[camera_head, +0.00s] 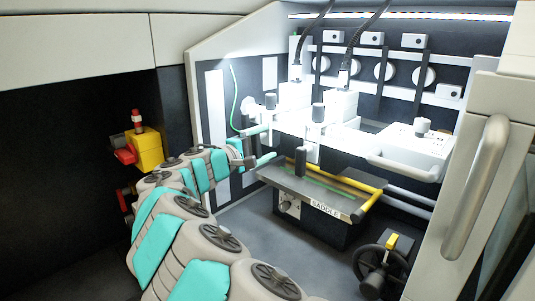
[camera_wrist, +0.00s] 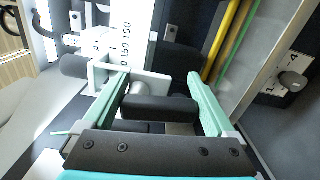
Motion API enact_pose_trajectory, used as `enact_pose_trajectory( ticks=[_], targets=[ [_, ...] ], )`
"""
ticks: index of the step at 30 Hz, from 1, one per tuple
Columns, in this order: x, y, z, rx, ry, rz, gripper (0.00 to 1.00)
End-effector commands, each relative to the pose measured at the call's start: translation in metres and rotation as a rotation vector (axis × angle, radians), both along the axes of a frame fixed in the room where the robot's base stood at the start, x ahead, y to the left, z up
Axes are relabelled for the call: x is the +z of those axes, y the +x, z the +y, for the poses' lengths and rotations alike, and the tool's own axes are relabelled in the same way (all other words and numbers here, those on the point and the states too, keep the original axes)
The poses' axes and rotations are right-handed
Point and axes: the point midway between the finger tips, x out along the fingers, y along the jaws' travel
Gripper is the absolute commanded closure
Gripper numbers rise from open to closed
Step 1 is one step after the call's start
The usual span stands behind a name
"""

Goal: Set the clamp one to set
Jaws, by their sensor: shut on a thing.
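My gripper (camera_head: 266,145) reaches in from the left to the machine, just left of the saddle unit (camera_head: 316,192) marked "SADDLE". In the wrist view its teal fingers (camera_wrist: 158,95) stand on either side of a black cylindrical handle (camera_wrist: 160,108) on a pale round hub. The fingers are wide apart and shut on this handle at its two ends. No label shows on it, so I cannot tell from print that it is clamp one, nor read its setting. In the head view my gripper hides most of that handle.
An upright black handle (camera_head: 300,162) stands on the saddle unit, close right of my gripper. Yellow bars (camera_head: 350,183) run beside it. A white printed scale (camera_wrist: 130,35) lies beyond the fingers. A black handwheel (camera_head: 380,265) stands at front right. A yellow box (camera_head: 146,150) is at left.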

Motion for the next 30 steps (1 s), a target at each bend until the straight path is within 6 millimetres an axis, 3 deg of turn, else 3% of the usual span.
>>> enact_pose_trajectory(
  ticks=[24, 25, 27, 30],
  targets=[
    [-0.0030, 0.0022, 0.0020, -0.001, 0.100, -0.097, 0.64],
    [-0.0029, 0.0022, 0.0020, -0.001, 0.100, -0.097, 0.05],
    [-0.0028, 0.0021, 0.0020, -0.001, 0.099, -0.096, 0.00],
    [-0.0024, 0.0021, 0.0020, -0.001, 0.099, -0.097, 0.00]
  ],
)
